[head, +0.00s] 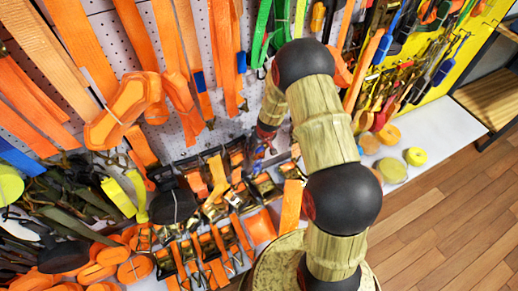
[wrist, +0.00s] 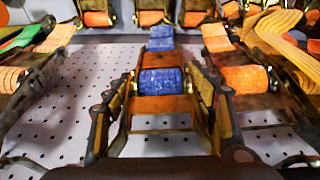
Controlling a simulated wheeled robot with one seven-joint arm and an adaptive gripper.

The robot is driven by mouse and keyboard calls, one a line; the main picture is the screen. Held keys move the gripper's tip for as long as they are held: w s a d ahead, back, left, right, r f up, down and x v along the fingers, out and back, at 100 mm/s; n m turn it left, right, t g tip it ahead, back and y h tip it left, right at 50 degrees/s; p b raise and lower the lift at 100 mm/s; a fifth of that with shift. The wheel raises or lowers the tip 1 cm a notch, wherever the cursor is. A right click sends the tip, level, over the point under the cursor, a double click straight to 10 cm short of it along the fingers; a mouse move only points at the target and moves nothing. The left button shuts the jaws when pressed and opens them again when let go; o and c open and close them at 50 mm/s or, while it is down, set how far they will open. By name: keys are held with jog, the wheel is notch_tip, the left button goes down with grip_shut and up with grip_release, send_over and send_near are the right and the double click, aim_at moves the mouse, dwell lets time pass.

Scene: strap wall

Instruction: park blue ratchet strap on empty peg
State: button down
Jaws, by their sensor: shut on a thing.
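The blue ratchet strap (wrist: 160,82), a rolled blue webbing in a metal ratchet frame, sits in the middle of the wrist view. My gripper (wrist: 161,98) is shut on it, with a dark finger along each side of the roll. A loose blue end (wrist: 160,42) shows beyond the roll. I cannot make out an empty peg in either view.
The white pegboard (wrist: 60,105) lies behind. In the head view, hanging orange straps (head: 140,40), several ratchets (head: 205,250) and hand tools (head: 430,70) crowd the wall. The wooden floor (head: 450,215) is clear.

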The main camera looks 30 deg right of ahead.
jog(key=shift+w+r, duration=0.1)
jog(key=shift+r, duration=0.05)
jog(key=c, duration=1.1)
grip_release()
jog(key=o, duration=0.5)
jog(key=shift+c, duration=0.2)
jog(key=shift+o, duration=0.2)
jog(key=shift+s, duration=0.2)
jog(key=v, duration=1.1)
jog(key=shift+r, duration=0.4)
jog(key=shift+s, duration=0.1)
